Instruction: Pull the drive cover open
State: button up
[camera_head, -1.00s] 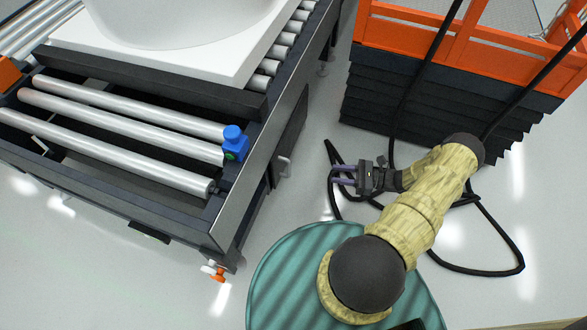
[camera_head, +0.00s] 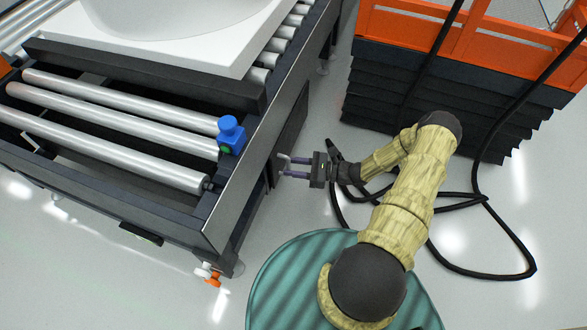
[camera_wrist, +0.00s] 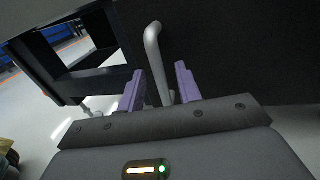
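The drive cover (camera_head: 291,128) is a dark panel on the side of the roller conveyor, and it looks closed. Its pale bent handle (camera_head: 282,158) sticks out near its lower end. In the wrist view the grey handle (camera_wrist: 153,55) stands between the two purple fingers, with the dark cover (camera_wrist: 235,50) behind it. My gripper (camera_head: 282,167) is at the handle. In the wrist view my gripper (camera_wrist: 160,88) is open, with a gap to the handle on at least one side. Whether either finger touches the handle is unclear.
The conveyor (camera_head: 222,215) carries a white basin (camera_head: 185,45) and has a blue part (camera_head: 231,133) on its edge. An orange-topped lift with black bellows (camera_head: 425,95) stands at right. Black cables (camera_head: 490,270) loop over the floor near my arm. The floor between is otherwise clear.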

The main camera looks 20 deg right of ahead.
jog(key=shift+a, duration=0.1)
grip_shut()
